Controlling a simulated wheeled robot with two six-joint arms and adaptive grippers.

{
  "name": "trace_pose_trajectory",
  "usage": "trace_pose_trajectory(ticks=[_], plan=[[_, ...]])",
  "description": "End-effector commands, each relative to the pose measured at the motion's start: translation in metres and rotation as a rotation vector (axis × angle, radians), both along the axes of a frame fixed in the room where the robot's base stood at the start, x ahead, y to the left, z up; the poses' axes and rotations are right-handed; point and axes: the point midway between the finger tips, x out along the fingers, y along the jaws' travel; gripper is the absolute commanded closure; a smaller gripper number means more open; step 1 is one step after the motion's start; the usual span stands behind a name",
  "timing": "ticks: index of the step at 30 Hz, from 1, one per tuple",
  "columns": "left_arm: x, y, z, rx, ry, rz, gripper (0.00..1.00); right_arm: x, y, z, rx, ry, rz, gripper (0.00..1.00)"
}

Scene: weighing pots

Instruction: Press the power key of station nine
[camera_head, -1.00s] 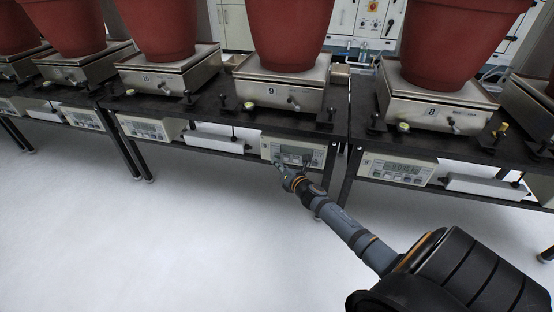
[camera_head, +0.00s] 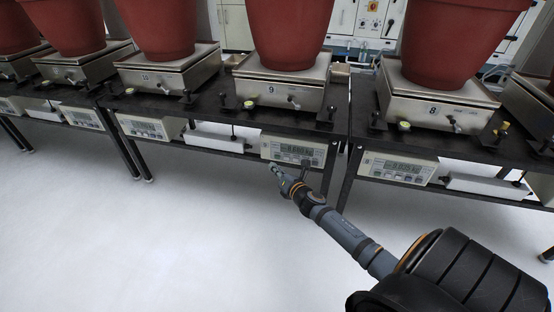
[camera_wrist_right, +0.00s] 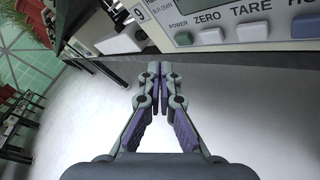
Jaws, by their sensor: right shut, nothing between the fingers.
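Station nine's scale (camera_head: 283,93) carries the number 9 and stands on the black bench under a red pot (camera_head: 289,35). Its indicator box (camera_head: 264,150) hangs below the bench front, with a display (camera_head: 297,150) that seems to show faint characters. In the right wrist view its green POWER key (camera_wrist_right: 183,39) is the leftmost key, beside the ZERO key (camera_wrist_right: 211,36) and the TARE key (camera_wrist_right: 252,31). My right gripper (camera_head: 274,168) is shut and empty, just below and in front of the box's lower left; its tips also show in the wrist view (camera_wrist_right: 160,70), apart from the POWER key.
Station eight's indicator (camera_head: 398,168) hangs to the right and station ten's (camera_head: 149,128) to the left. A white bar-shaped box (camera_head: 213,137) sits under the bench left of station nine's indicator. The floor in front is clear.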

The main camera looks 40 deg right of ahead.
Motion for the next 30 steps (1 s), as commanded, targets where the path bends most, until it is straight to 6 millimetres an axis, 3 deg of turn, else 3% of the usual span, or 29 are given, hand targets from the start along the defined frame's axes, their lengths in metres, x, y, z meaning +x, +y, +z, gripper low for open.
trace_pose_trajectory(ticks=[12,27,30], plan=[[0.000,0.000,-0.003,0.000,0.000,0.000,0.60,-0.027,0.032,0.000,0.002,0.000,0.000,1.00],[0.000,0.000,-0.003,0.000,0.000,0.000,0.60,-0.028,0.033,0.000,0.000,0.000,0.000,1.00],[0.011,0.001,0.001,-0.004,0.053,0.003,0.60,-0.032,0.044,0.013,0.100,-0.015,0.004,1.00]])
